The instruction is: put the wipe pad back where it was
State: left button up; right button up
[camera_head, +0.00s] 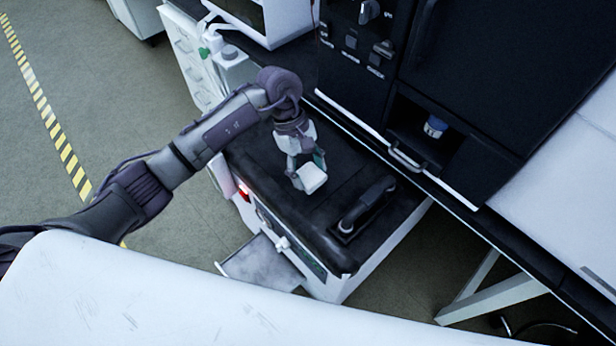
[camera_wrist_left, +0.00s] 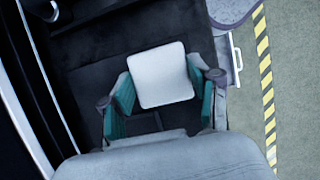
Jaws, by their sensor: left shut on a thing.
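The wipe pad (camera_head: 311,177) is a small white block with rounded corners. My left gripper (camera_head: 305,168) is shut on it, over the black top of a low cabinet (camera_head: 270,150). In the left wrist view the wipe pad (camera_wrist_left: 161,76) sits between the two green-padded fingers (camera_wrist_left: 160,97). I cannot tell whether the pad touches the black top. My right gripper is not in view.
A black handled piece (camera_head: 368,205) lies on the same top, to the right of the pad. An open drawer (camera_head: 262,264) juts from the cabinet's front.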

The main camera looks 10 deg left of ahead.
aim_at(308, 181)
pick_arm(q)
notch_tip(308, 181, down, 4)
jog(key=shift+r+p, duration=0.1)
jog(key=shift+p, duration=0.2)
jog(key=shift+a+f, duration=0.1)
jog(key=shift+f, duration=0.15)
jog(key=o, duration=1)
jog(key=shift+r, duration=0.2)
jog(key=b+v, duration=0.1)
jog(key=v, duration=1.1)
jog(key=shift+b, duration=0.4)
